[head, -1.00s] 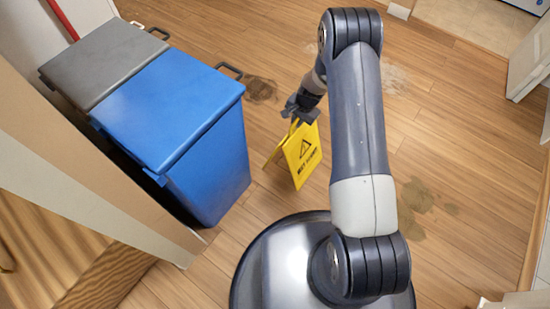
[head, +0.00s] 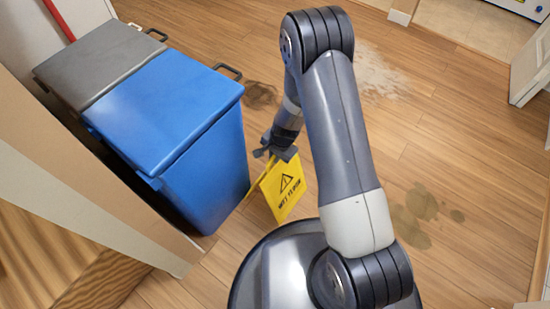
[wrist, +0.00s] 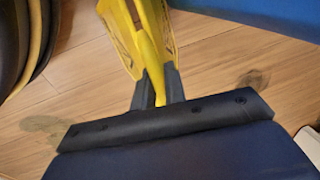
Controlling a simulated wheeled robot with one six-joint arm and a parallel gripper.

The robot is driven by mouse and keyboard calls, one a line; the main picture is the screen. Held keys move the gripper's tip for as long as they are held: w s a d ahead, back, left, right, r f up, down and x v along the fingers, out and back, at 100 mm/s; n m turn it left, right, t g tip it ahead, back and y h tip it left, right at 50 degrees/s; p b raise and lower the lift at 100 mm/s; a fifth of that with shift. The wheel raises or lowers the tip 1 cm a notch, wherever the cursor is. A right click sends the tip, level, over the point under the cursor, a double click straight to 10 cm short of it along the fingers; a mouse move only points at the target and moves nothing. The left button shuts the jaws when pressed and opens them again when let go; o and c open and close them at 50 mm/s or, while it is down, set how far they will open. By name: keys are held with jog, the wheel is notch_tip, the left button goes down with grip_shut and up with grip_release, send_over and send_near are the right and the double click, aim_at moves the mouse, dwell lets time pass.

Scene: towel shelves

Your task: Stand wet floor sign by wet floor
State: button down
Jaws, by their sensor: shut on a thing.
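The yellow wet floor sign (head: 284,193) hangs from my gripper (head: 277,152) in the head view, beside the blue bin. My gripper is shut on the sign's top edge. In the wrist view the sign (wrist: 142,38) spreads away from the two dark fingers (wrist: 156,90). I cannot tell whether its feet touch the floor. I cannot tell which of these is wet.
The blue bin (head: 170,110) and a grey bin (head: 95,62) stand at the left, close to the sign. A beige panel edge (head: 70,235) is at the lower left. A white door (head: 530,65) is at the far right. The wooden floor on the right is mostly clear.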

jog(key=shift+f, duration=0.35)
jog(key=c, duration=1.9)
grip_release()
jog(key=shift+f, duration=0.15)
jog(key=o, duration=0.4)
jog(key=shift+o, duration=0.2)
notch_tip(320, 180, up, 12)
jog(key=s+d+p, duration=0.1)
jog(key=d+p, duration=0.1)
jog(key=p, duration=0.3)
jog(key=shift+s, duration=0.25)
